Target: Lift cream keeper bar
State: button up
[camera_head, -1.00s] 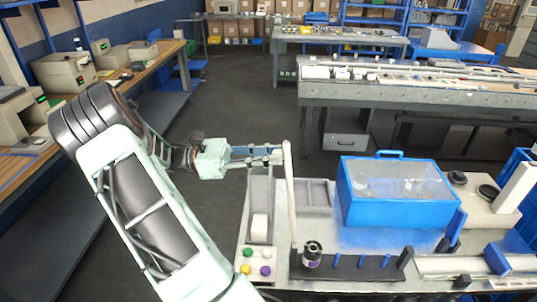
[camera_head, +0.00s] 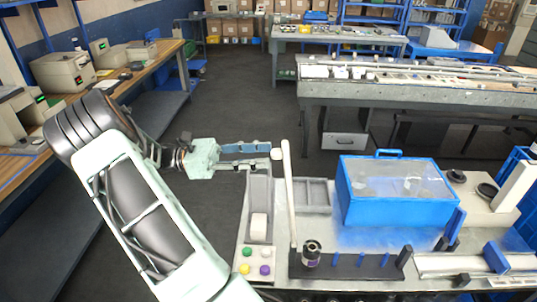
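The cream keeper bar (camera_head: 289,200) is a long thin bar standing nearly upright at the left part of the wrapper machine, its top leaning slightly left. My gripper (camera_head: 273,155) is level with the bar's upper part, just to its left, pointing right. Its two fingers are spread with a gap between them, and nothing shows between them. The fingertips look close to the bar; whether they touch it I cannot tell.
A blue box with a clear lid (camera_head: 398,190) stands right of the bar. A dark spool (camera_head: 311,252) sits near the bar's foot. A button panel (camera_head: 257,262) and a white block (camera_head: 258,227) are to its left. A grey conveyor table (camera_head: 420,95) stands behind.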

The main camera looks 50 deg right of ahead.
jog(key=v, duration=0.9)
jog(key=shift+a, duration=0.2)
jog(key=shift+w, duration=0.1)
